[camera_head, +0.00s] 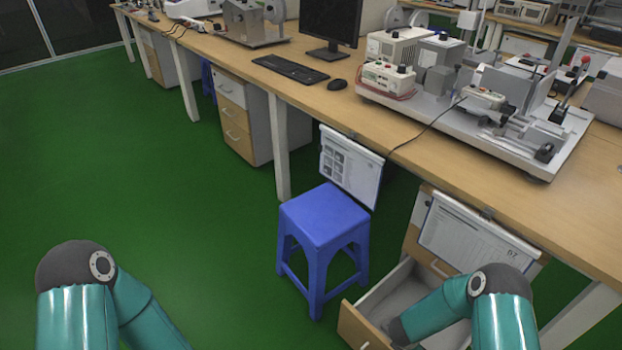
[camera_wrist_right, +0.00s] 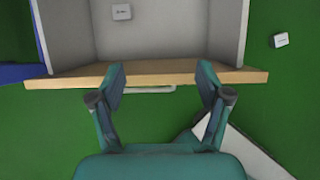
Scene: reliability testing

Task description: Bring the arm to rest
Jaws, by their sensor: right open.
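My right arm (camera_head: 450,305) reaches toward an open drawer (camera_head: 352,325) under the bench in the head view; its gripper end is low by the drawer front and hard to make out. In the right wrist view my right gripper (camera_wrist_right: 162,88) is open, with its two fingers apart over the drawer's wooden front edge (camera_wrist_right: 220,76). The drawer handle (camera_wrist_right: 150,89) shows just outside that edge. My left arm (camera_head: 85,290) is folded at the lower left of the head view, and its gripper is out of the picture.
A blue stool (camera_head: 322,215) stands left of the drawer. The bench (camera_head: 420,140) carries test equipment, a keyboard and a monitor. Open floor lies left.

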